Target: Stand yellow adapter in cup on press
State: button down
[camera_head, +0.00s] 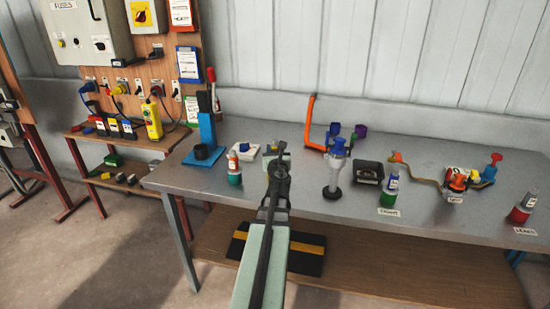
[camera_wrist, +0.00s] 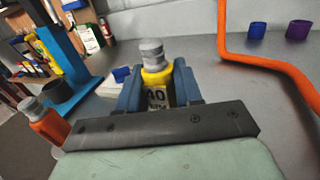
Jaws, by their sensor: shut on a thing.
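The yellow adapter (camera_wrist: 156,79), with a grey ribbed top and a pale printed label, is upright between the blue fingers of my gripper (camera_wrist: 157,92) in the wrist view. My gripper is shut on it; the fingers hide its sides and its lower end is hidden. In the head view my gripper (camera_head: 277,152) is over the bench and mostly hides the adapter. The blue press (camera_head: 207,135) stands at the bench's left end, left of my gripper. Its dark cup (camera_head: 202,153) is at its foot; the cup also shows in the wrist view (camera_wrist: 38,92).
A bottle (camera_head: 234,170) with a grey cap stands between press and gripper, close to the gripper's left in the wrist view. An orange bent bar (camera_head: 309,122), small blue and purple cups (camera_head: 361,131) and a blue-and-white device (camera_head: 336,168) stand to the right.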

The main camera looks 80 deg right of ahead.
jog(key=shift+f, duration=1.4)
jog(key=shift+f, duration=0.1)
jog(key=c, duration=0.8)
grip_release()
jog(key=shift+o, duration=0.2)
jog(key=shift+f, duration=0.1)
jog(key=shift+a, duration=0.1)
jog(key=shift+v, duration=2.4)
